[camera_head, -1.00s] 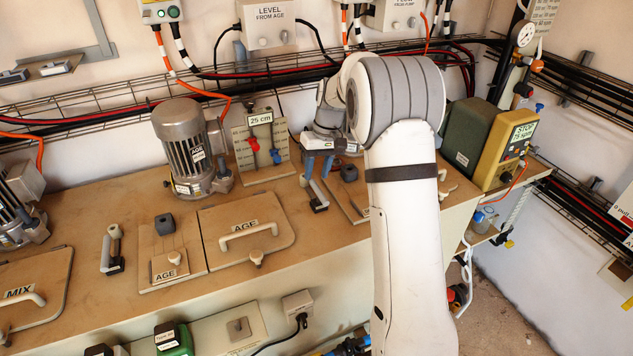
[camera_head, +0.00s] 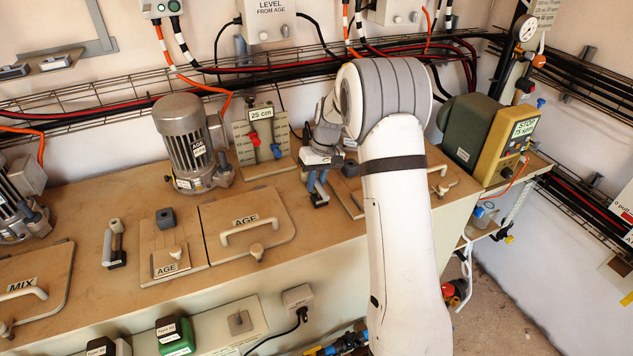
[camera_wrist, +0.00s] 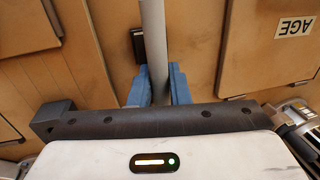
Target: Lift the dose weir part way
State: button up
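I take the dose weir to be the grey bar with a black base (camera_head: 320,200) on the bench top, right of the AGE lid; no label on it is readable. My gripper (camera_head: 316,184) is lowered over it, with its blue fingers pointing down. In the wrist view the grey bar (camera_wrist: 153,30) runs between my blue fingers (camera_wrist: 159,85), which sit close against both sides. The black base (camera_wrist: 137,45) shows beside the bar. In the head view my fingers hide most of the bar.
The AGE lid (camera_head: 274,240) with its handle lies left of my gripper. A motor (camera_head: 190,145) and a 25 cm gauge board (camera_head: 262,148) stand behind. A similar bar with a black base (camera_head: 115,245) is further left. A yellow-green pump (camera_head: 495,140) is at right.

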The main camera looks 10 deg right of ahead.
grip_shut()
notch_tip(320, 180, up, 4)
jog(key=shift+r+p, duration=0.1)
jog(key=shift+p, duration=0.9)
jog(key=o, duration=0.5)
grip_release()
